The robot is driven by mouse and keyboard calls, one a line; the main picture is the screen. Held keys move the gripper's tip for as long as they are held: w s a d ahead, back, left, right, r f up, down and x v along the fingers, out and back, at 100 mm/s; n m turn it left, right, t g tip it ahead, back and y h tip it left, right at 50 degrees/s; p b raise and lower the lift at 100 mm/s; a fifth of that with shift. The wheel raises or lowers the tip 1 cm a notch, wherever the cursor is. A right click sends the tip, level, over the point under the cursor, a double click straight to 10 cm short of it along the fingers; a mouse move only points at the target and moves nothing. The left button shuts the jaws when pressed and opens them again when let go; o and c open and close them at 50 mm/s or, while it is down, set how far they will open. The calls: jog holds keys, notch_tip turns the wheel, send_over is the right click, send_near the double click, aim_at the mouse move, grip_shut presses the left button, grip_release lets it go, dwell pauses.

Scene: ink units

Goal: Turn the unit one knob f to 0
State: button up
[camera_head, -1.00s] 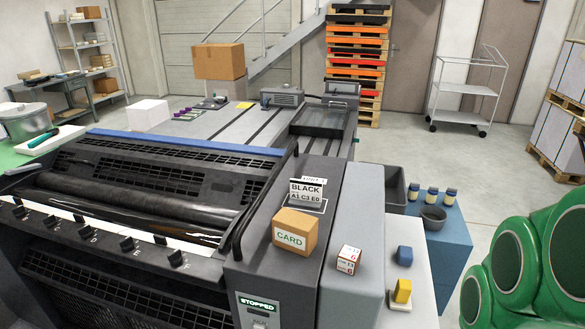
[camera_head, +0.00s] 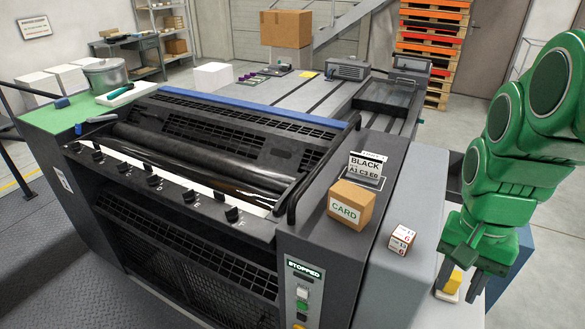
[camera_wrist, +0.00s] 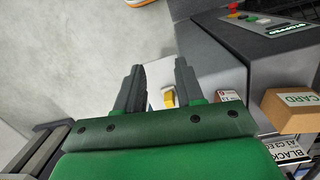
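A row of black knobs runs along the front edge of the press; the rightmost, knob f (camera_head: 232,215), stands by a faint letter that looks like F. Its exact setting is too small to read. A card sign (camera_head: 366,168) on the press reads BLACK, A1 C3 E0. My gripper (camera_head: 459,294) is at the right, beyond the grey side housing, well away from the knob and pointing down. In the wrist view my gripper (camera_wrist: 160,67) has its two fingers apart with nothing between the tips. The knob is not visible in the wrist view.
A yellow block (camera_head: 453,281) lies behind my fingers. A panel reads STOPPED (camera_head: 303,271). A dark bar (camera_head: 318,172) rises beside the rollers. Floor is clear front left.

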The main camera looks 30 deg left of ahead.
jog(key=w+a+r+m, duration=0.1)
jog(key=w+a, duration=0.9)
jog(key=a, duration=0.2)
jog(key=m+t, duration=0.1)
jog(key=m, duration=0.1)
send_over(231, 208)
notch_tip(231, 208, down, 6)
jog(key=shift+d, duration=0.15)
jog(key=shift+a+f, duration=0.2)
jog(key=shift+f, duration=3.8)
jog(key=shift+c, duration=0.4)
grip_shut()
